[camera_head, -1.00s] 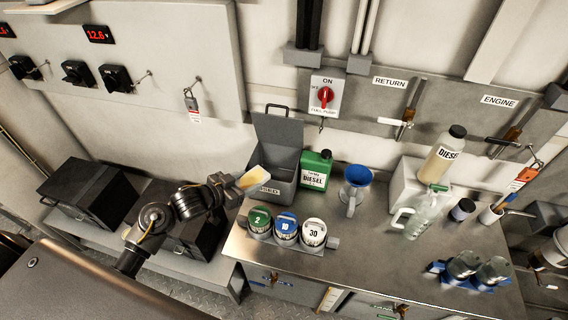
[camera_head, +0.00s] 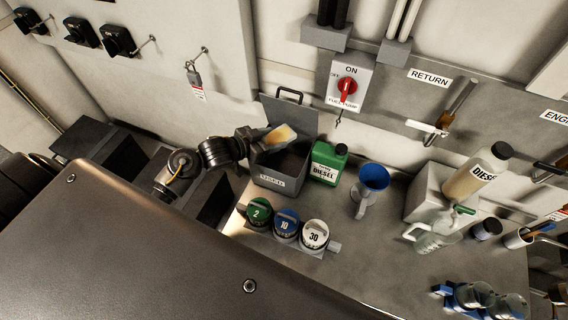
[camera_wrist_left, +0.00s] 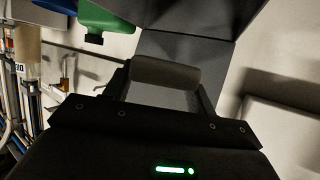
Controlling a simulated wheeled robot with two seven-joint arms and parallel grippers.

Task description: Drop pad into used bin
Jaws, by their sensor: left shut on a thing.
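The used bin (camera_head: 272,180) is a grey box with its lid (camera_head: 292,117) raised, standing at the back left of the metal bench. My left gripper (camera_head: 262,143) comes in from the left and is shut on the pad (camera_head: 280,134), a yellowish, stained piece. In the head view the pad appears over the bin's opening, in front of the lid; whether it touches the bin I cannot tell. In the left wrist view the pad (camera_wrist_left: 165,73) shows dim and brownish between the fingers, with dark grey bin panels (camera_wrist_left: 185,48) beyond. My right gripper is not in view.
A green diesel can (camera_head: 327,163) stands close to the bin's right. Three numbered pots, green (camera_head: 259,212), blue (camera_head: 286,224) and white (camera_head: 315,234), stand in front. A blue funnel (camera_head: 373,178) and a diesel bottle (camera_head: 480,172) are farther right. A red switch (camera_head: 347,87) is on the wall.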

